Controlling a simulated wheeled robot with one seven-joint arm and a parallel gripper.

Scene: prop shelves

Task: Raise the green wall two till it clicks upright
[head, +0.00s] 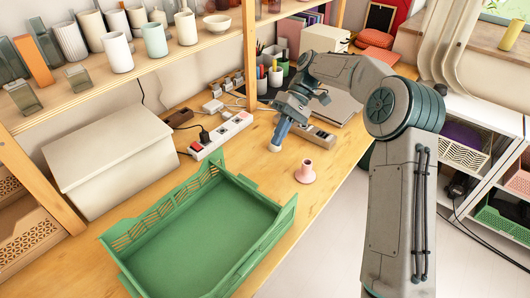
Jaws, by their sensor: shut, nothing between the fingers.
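A green crate (272,238) lies at the front of the wooden table. Its long slotted wall (165,215) on the far left side stands raised. Its other sides look lower, and I cannot tell which wall is number two or whether any is folded. My gripper (287,118) is beyond the crate's far right corner, apart from it, above the table and pointing down. It is shut and empty. A blue-grey rod shape with a pale end shows just below my wrist; I cannot tell whether it is part of my gripper.
A pink candlestick-like piece (305,173) stands right of the crate. A white power strip (221,136) lies behind it, and a pale box (110,160) stands at the left. A shelf with cups (116,52) overhangs the back. Bare table shows between crate and candlestick.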

